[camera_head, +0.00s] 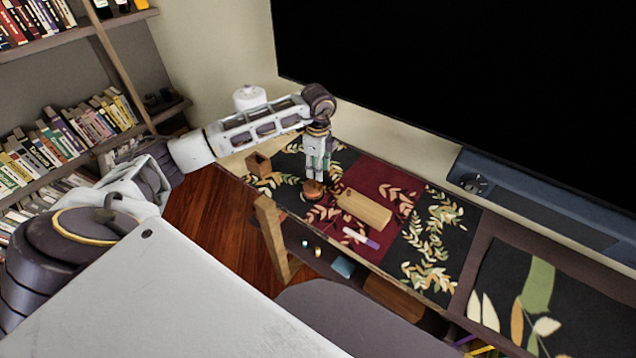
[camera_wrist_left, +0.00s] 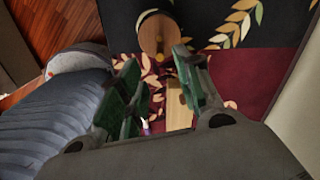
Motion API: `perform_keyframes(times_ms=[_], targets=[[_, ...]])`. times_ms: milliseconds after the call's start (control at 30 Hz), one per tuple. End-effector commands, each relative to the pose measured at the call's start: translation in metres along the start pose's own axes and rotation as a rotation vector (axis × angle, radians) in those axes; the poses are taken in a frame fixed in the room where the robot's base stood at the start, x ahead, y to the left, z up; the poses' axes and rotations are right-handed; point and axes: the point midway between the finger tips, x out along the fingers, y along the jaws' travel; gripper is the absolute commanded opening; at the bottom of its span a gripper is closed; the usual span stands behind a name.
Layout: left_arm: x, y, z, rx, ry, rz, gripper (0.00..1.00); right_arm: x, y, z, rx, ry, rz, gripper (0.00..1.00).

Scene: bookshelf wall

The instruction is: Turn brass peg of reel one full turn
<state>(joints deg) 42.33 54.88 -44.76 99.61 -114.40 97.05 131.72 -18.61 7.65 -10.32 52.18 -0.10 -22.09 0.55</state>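The reel (camera_head: 313,188) is a small round brown-orange piece on the patterned cloth, just below my left gripper in the head view. In the left wrist view the reel (camera_wrist_left: 158,32) shows a wooden round face with dark edges, just beyond the fingertips. A small pin-like spot on that face may be the brass peg; it is too small to tell. My left gripper (camera_head: 316,174) points down above the reel. In the left wrist view its green-padded fingers (camera_wrist_left: 157,60) are apart with nothing held between them. My right gripper is in neither view.
A wooden block (camera_head: 365,208) and a white-purple marker (camera_head: 361,238) lie right of the reel. A small open wooden box (camera_head: 258,164) stands left. A dark screen (camera_head: 460,80) and soundbar (camera_head: 530,205) are behind. A wooden post (camera_head: 271,238) stands at the front.

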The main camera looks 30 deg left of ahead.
Motion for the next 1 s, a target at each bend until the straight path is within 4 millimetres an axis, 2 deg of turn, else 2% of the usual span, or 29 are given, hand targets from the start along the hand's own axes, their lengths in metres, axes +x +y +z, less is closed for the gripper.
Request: perform_keyframes(times_ms=[300,500,967,1000], targets=[[0.043,0.0,0.0,0.0,-0.001,0.001,0.34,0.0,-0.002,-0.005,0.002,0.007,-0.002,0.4],[0.061,0.0,0.0,0.0,0.0,0.001,0.34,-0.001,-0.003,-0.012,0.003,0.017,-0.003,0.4],[0.069,0.0,0.0,0.001,-0.001,0.0,0.34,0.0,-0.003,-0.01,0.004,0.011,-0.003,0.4],[0.069,0.0,0.0,0.001,-0.001,0.0,0.3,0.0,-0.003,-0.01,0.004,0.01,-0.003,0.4]])
